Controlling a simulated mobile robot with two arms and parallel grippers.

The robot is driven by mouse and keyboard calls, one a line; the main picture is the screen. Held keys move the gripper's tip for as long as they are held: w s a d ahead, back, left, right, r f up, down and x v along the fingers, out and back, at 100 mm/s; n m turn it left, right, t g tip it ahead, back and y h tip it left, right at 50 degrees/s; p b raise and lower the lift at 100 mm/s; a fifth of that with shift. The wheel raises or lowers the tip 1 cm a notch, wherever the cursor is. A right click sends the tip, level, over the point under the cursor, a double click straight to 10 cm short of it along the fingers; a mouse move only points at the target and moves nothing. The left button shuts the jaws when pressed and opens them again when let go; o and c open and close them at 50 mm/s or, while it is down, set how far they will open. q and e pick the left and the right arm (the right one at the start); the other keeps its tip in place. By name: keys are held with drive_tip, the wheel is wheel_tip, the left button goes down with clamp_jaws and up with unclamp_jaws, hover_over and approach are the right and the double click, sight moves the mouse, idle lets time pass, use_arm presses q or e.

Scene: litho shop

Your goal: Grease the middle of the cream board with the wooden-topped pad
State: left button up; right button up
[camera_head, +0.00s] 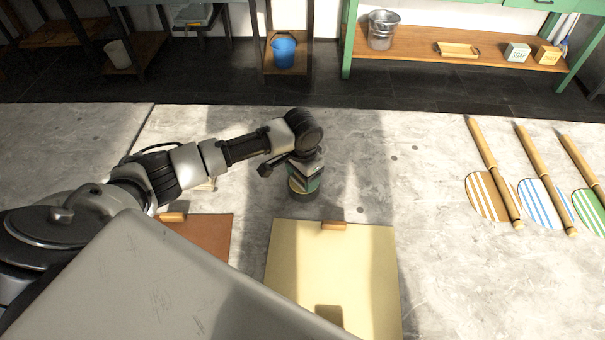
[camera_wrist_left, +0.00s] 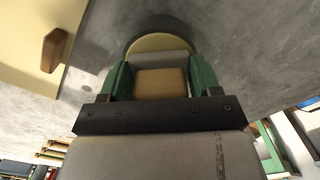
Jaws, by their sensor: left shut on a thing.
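The cream board (camera_head: 363,275) lies flat on the grey table in the front middle of the head view, with a small wooden block at its far edge; a shadow falls on its near part. It also shows at upper left in the wrist view (camera_wrist_left: 22,40). My left gripper (camera_head: 306,176) is beyond the board's far edge, pointing down, its green fingers shut on the wooden-topped pad. The pad's wooden top (camera_wrist_left: 160,83) shows between the fingers, above a round base with a dark rim. I cannot tell whether the pad touches the table. My right gripper is out of view.
A rust-brown board (camera_head: 205,240) lies left of the cream board, partly hidden by my grey body. Several wooden rods (camera_head: 492,165) lie over striped round pieces (camera_head: 480,198) at the right. The table between is clear. A blue bucket (camera_head: 285,51) stands on a shelf beyond.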

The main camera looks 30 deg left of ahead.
use_arm(q)
drive_tip(key=shift+s+f+p, duration=0.1)
drive_tip(key=shift+p, duration=0.4)
idle(1.8)
wheel_tip(320, 180, up, 7)
drive_tip(key=p, duration=0.8)
drive_tip(key=shift+p, duration=0.35)
drive_tip(key=shift+d, duration=0.1)
idle(0.5)
